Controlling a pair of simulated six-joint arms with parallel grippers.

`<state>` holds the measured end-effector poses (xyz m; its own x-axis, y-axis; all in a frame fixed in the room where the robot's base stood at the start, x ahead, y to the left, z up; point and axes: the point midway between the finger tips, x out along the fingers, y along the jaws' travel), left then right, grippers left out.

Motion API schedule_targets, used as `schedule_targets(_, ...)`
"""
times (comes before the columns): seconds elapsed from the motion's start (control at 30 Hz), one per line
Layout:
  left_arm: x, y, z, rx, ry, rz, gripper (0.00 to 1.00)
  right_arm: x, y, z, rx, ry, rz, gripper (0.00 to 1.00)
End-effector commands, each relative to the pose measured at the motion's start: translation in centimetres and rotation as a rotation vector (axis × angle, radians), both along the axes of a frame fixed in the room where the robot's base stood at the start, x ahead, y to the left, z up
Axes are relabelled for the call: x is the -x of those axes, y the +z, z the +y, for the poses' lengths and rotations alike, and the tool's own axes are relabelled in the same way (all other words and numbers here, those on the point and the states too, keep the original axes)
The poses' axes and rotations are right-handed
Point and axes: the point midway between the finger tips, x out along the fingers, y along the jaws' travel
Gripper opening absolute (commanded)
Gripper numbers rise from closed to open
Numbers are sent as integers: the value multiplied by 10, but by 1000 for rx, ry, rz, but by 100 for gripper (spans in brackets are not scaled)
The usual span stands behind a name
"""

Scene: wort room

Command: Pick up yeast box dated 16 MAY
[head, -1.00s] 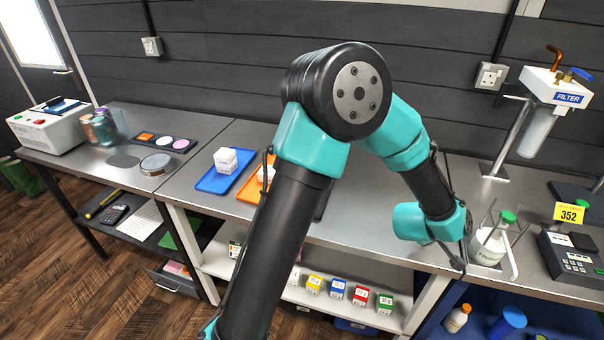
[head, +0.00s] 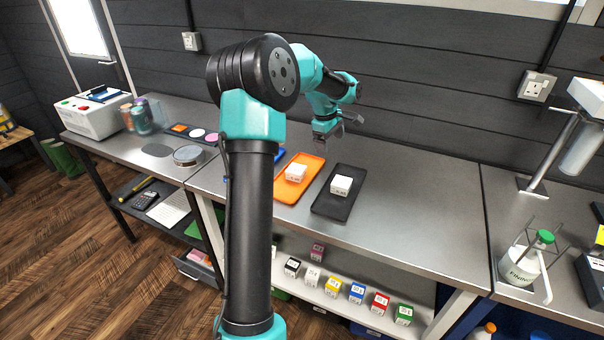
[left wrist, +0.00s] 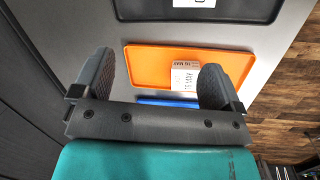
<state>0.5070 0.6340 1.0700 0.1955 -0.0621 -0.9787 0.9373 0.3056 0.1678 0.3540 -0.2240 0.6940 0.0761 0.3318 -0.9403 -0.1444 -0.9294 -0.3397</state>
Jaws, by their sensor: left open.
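A white box (head: 296,173) sits on the orange tray (head: 285,194) on the steel bench. In the left wrist view the label on this box (left wrist: 182,75) reads 16 MAY. My left gripper (head: 335,137) is open and empty. It is above the bench, behind the trays in the head view. In the left wrist view my left gripper's fingers (left wrist: 157,65) stand apart, with the box between them in the picture, nearer the right finger. The fingers do not touch it. My right gripper is not in view.
A second white box (head: 341,185) sits on the black tray (head: 325,209) to the right. The blue tray (left wrist: 165,102) is partly hidden by my gripper. Several small coloured boxes stand on the shelf (head: 310,294) below. The bench right of the trays is clear.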

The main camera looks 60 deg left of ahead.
Motion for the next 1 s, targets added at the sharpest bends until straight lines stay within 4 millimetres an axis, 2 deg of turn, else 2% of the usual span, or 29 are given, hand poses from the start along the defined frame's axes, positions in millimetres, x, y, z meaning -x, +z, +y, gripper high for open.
schedule_targets(0.03, 25, 11, 27, -10, 72, 48, 92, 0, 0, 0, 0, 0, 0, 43)
schedule_targets(0.1, 53, 23, 53, -20, 157, 110, 92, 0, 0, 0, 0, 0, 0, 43)
schedule_targets(0.2, 82, 36, 75, -31, 240, 173, 92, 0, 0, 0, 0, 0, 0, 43)
schedule_targets(0.3, 95, 42, 84, -35, 279, 202, 92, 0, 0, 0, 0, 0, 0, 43)
schedule_targets(0.67, 95, 40, 84, -34, 281, 206, 92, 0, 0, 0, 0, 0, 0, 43)
schedule_targets(0.83, 95, 24, 84, -34, 280, 208, 92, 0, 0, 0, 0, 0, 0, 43)
schedule_targets(1.0, 96, -4, 83, -33, 279, 209, 92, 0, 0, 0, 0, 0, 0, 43)
